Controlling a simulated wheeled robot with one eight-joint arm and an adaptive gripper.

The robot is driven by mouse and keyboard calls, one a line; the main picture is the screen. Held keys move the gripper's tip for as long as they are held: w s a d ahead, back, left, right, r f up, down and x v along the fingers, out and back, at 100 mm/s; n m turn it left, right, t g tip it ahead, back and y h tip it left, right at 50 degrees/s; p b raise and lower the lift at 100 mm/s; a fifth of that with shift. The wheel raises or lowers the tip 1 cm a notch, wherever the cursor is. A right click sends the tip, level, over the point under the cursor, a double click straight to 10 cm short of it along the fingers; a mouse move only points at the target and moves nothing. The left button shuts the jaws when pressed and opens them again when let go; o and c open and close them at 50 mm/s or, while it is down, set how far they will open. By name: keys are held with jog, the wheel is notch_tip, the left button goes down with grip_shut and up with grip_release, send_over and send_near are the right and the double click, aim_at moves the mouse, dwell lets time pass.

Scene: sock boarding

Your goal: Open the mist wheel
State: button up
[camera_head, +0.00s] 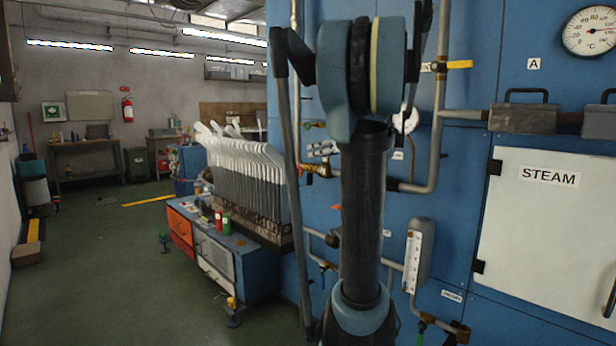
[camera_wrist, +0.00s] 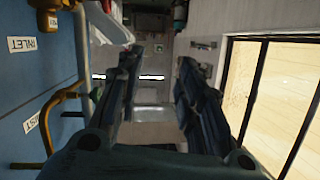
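In the wrist view my gripper (camera_wrist: 160,68) has its two dark fingers spread apart, with nothing seen between them. A pale rounded part (camera_wrist: 108,24), possibly the mist wheel, lies beside the left finger, partly hidden by it. A label reading "IST" (camera_wrist: 31,122), probably "MIST", is on the blue panel at left, partly covered by a brass-coloured pipe. In the head view a white wheel-like part (camera_head: 407,119) shows on the blue panel just right of my arm, partly hidden. I cannot tell for sure which part is the mist wheel. My gripper is hidden there.
The blue machine panel (camera_head: 505,88) carries pipes, a yellow-handled valve (camera_head: 458,65), a dial gauge (camera_head: 590,30) and a white STEAM door (camera_head: 540,235). White sock boards (camera_head: 245,180) stand left. The floor further left is open.

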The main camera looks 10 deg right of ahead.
jog(key=s+a+f+g+h, duration=0.1)
jog(key=s+a+f+g, duration=0.1)
jog(key=s+a+f, duration=0.3)
jog(key=shift+s+f+m+g, duration=0.3)
jog(key=shift+s+f+m, duration=0.1)
jog(key=shift+s+f, duration=0.45)
